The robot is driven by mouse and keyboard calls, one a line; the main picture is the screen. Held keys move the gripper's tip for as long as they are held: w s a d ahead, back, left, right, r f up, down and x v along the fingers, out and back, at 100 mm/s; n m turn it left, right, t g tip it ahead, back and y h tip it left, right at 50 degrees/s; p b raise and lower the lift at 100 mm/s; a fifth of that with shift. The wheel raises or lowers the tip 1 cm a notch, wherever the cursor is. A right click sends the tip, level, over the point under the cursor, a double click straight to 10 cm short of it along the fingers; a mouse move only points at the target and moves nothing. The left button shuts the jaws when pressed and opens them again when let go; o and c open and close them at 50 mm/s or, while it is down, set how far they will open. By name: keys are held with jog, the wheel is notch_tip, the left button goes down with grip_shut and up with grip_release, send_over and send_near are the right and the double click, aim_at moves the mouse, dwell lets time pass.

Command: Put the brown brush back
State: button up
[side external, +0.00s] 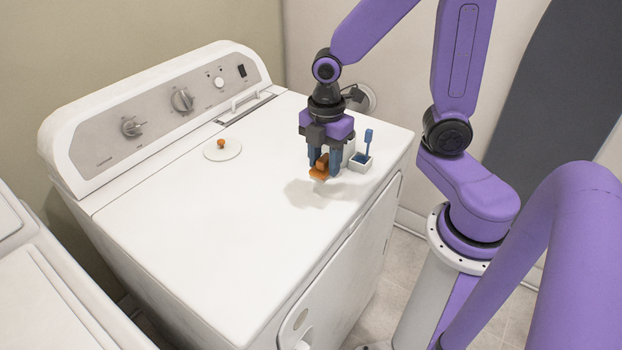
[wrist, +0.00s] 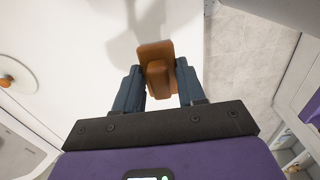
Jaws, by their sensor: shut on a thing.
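The brown brush (side external: 319,169) is orange-brown with a block-like grip and a wider flat end. My gripper (side external: 318,160) is shut on it and holds it above the white machine top, near the front edge. In the wrist view the brush (wrist: 158,70) sits between the two blue fingers of my gripper (wrist: 160,84). Part of the holder's left side is hidden behind my gripper.
The white washing machine top (side external: 200,230) is mostly clear. A round white lid (side external: 222,149) with an orange-brown knob lies at its left. The control panel (side external: 160,110) rises along the back. Another white machine (side external: 50,290) stands at lower left.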

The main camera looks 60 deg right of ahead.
send_over(311, 193)
jog(key=shift+f, duration=3.5)
jog(key=shift+f, duration=0.1)
jog(key=o, duration=1)
jog(key=shift+f, duration=0.1)
notch_tip(311, 193, up, 12)
jog(key=s+a+m, duration=0.1)
jog(key=s, duration=0.5)
jog(key=s+a+m, duration=0.1)
jog(key=s+m, duration=0.1)
jog(key=s, duration=0.3)
jog(key=s+a+m, duration=0.1)
jog(key=s+m, duration=0.1)
jog(key=s, duration=0.4)
jog(key=shift+s+a+r, duration=0.1)
jog(key=shift+s+r, duration=0.15)
jog(key=shift+s, duration=0.1)
